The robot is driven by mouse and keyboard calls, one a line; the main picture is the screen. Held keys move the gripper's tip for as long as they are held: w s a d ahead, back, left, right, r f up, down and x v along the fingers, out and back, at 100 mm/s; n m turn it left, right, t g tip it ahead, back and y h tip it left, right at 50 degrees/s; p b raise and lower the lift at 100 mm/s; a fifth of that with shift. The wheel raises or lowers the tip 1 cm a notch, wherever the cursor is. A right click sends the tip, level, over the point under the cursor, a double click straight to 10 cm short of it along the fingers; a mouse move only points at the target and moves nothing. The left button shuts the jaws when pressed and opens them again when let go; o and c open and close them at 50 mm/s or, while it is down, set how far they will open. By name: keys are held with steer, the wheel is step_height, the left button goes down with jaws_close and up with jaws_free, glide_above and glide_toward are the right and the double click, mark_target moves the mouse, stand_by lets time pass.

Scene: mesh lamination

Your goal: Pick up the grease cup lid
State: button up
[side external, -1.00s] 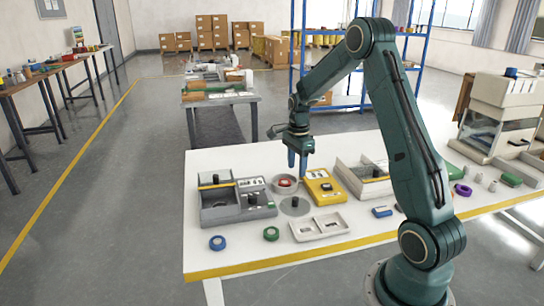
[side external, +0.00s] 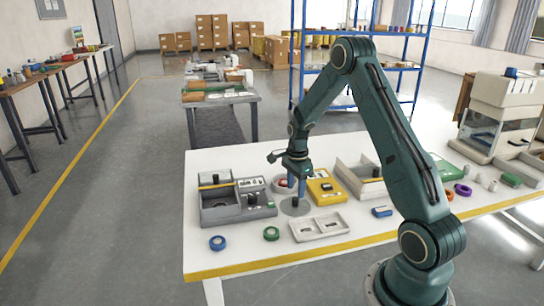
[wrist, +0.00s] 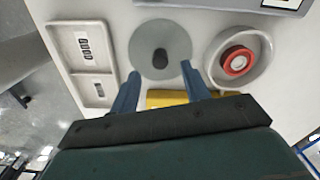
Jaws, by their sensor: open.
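A flat grey disc with a black knob, which looks like the grease cup lid (side external: 288,209), lies on the white table. In the wrist view the lid (wrist: 146,42) is ahead of my fingers, with its knob close to the gap between the fingertips. My gripper (side external: 297,194) points down over the lid, and its blue fingers partly hide it. In the wrist view my gripper (wrist: 161,68) is open with nothing between its fingers. A round grey cup (wrist: 258,78) with a red part inside sits beside the lid.
A yellow device (side external: 327,192) stands close to the right of the gripper. A grey box unit (side external: 235,214) is at left and a pale two-compartment tray (side external: 321,228) in front.

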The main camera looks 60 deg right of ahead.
mark_target(295, 198)
steer(key=shift+f, duration=2.05)
jaws_close()
